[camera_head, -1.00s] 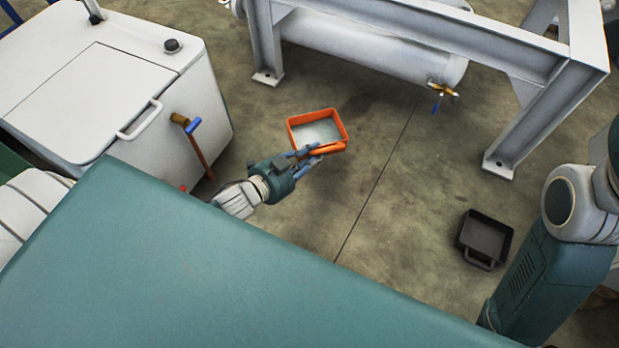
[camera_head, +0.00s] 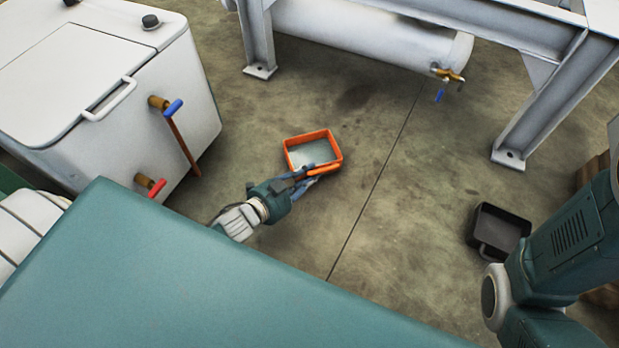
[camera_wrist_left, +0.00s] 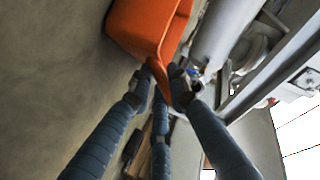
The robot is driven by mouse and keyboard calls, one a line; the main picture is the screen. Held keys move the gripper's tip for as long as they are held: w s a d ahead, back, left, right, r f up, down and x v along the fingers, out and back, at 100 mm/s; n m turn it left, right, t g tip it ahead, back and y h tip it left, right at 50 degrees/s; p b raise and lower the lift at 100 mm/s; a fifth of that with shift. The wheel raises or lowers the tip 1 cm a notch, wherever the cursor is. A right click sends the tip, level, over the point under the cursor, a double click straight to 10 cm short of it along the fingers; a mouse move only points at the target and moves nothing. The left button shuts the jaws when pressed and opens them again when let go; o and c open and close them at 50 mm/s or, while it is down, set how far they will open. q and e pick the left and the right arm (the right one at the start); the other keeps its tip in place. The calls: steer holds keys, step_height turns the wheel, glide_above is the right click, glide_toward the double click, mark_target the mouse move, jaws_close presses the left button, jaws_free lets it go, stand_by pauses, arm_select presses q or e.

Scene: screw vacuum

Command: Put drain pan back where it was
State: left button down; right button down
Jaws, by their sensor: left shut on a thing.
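An orange rectangular pan (camera_head: 306,138) with a grey inside is at the middle of the head view. My left gripper (camera_head: 318,172) is shut on the near-side handle or rim of this pan. In the left wrist view the orange pan (camera_wrist_left: 145,30) shows at the top, with my fingers (camera_wrist_left: 162,85) closed on its projecting edge. The pan looks roughly level; I cannot tell whether it touches the floor. A black pan (camera_head: 503,232) with a handle lies on the floor at the right. My right arm shows at the right edge, but its gripper is out of view.
A white tank with blue (camera_head: 172,108) and red (camera_head: 156,187) valve handles stands at the left. A grey steel frame (camera_head: 480,30) with a horizontal cylinder (camera_head: 370,38) and a brass-and-blue valve (camera_head: 440,90) stands at the back. Open concrete floor (camera_head: 400,190) lies between.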

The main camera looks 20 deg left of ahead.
arm_select(q)
steer(key=shift+w+r, duration=0.1)
steer(key=shift+r, duration=0.1)
steer(key=c, duration=2)
jaws_free()
steer(key=shift+f, duration=0.2)
steer(key=o, duration=0.3)
steer(key=shift+o, duration=0.2)
